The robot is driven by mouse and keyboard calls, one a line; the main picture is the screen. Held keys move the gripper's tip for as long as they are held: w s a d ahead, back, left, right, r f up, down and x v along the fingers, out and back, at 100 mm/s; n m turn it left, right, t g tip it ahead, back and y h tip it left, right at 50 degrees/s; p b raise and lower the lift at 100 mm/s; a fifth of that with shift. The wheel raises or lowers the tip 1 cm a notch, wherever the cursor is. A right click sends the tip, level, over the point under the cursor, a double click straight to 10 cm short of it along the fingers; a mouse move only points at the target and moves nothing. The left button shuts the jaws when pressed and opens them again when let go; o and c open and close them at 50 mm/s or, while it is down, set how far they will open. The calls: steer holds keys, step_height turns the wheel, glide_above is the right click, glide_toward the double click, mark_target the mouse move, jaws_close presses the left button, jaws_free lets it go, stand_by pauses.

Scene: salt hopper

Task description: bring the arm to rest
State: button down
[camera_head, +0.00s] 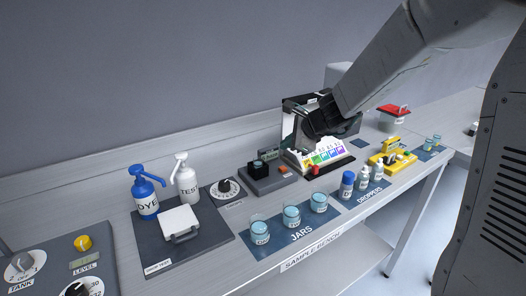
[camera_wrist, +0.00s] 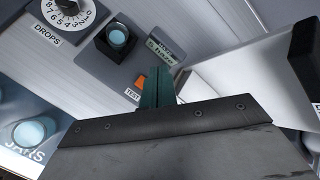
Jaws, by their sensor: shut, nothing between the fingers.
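My arm comes in from the upper right in the head view. My gripper (camera_head: 312,134) is dark and hangs over the bench by the colour-chart stand, partly hidden against a dark box behind it. In the wrist view my gripper (camera_wrist: 157,88) shows its narrow greenish fingers together, shut with nothing between them. They appear in front of the test unit (camera_wrist: 95,65), close to its orange TEST button (camera_wrist: 142,81). I cannot tell how high the fingertips are above the unit.
A round jar (camera_wrist: 117,37) sits in the test unit's black holder. The DROPS dial (camera_head: 227,187) is left of it. Blue DYE (camera_head: 147,195) and white TEST (camera_head: 186,180) pump bottles stand further left. Several jars (camera_head: 291,215) and droppers line the front edge. The colour-chart stand (camera_head: 322,155) is near my gripper.

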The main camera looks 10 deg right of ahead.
steer(key=s+a+n+g, duration=0.1)
steer(key=s+n, duration=0.2)
steer(key=s, duration=0.2)
steer(key=s+a+n+g, duration=0.1)
steer(key=s+n+g, duration=0.1)
steer(key=s+n, duration=0.2)
steer(key=s+a+n+g+y, duration=0.1)
steer(key=s+a+n+g, duration=0.1)
steer(key=s+n, duration=0.2)
steer(key=shift+s+a+r, duration=0.1)
steer(key=shift+s+r, duration=0.05)
steer(key=shift+s, duration=0.4)
steer(key=shift+s+r, duration=0.15)
steer(key=shift+s, duration=0.35)
steer(key=s+d+r+n+h, duration=0.2)
steer(key=s+n, duration=0.1)
steer(key=s, duration=0.4)
steer(key=s+d+r+n+g+h, duration=0.1)
steer(key=s+d+n, duration=0.1)
steer(key=s, duration=0.5)
steer(key=s+d+r+n+h, duration=0.2)
steer(key=s+n, duration=0.3)
steer(key=s, duration=0.3)
steer(key=shift+d+r+g+h, duration=0.25)
steer(key=shift+r+g+h, duration=0.05)
steer(key=shift+r, duration=0.05)
